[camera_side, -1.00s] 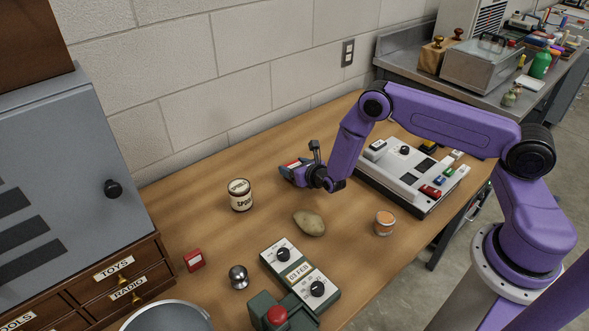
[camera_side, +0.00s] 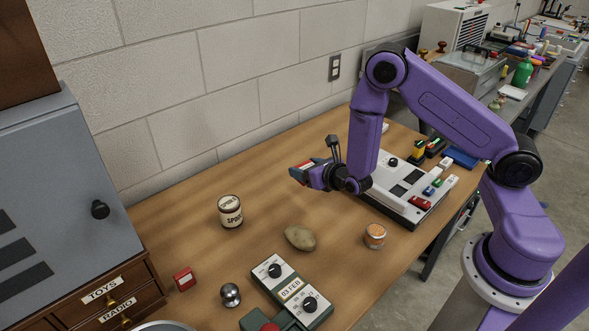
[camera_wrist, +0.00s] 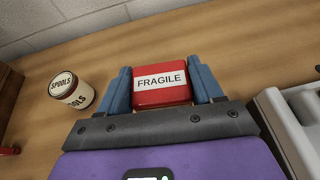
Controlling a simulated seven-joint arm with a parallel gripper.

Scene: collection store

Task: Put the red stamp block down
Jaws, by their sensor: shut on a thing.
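My gripper (camera_side: 300,170) is shut on a red block labelled FRAGILE, which sits between two blue fingers in the wrist view (camera_wrist: 162,97). In the side view only a small part of the held red block (camera_side: 302,165) shows at the fingertips. The gripper is over the back of the wooden table, left of the white console; its exact height is hard to tell. A second small red block (camera_side: 184,279) with a pale mark stands on the table at front left, well away from the gripper.
A SPOOLS tin (camera_side: 230,211), a potato-like stone (camera_side: 300,238), an orange-banded jar (camera_side: 375,236), a metal ball (camera_side: 230,295) and a date device (camera_side: 291,290) stand on the table (camera_side: 262,190). The white console (camera_side: 413,190) is at right, a drawer cabinet (camera_side: 105,290) at left.

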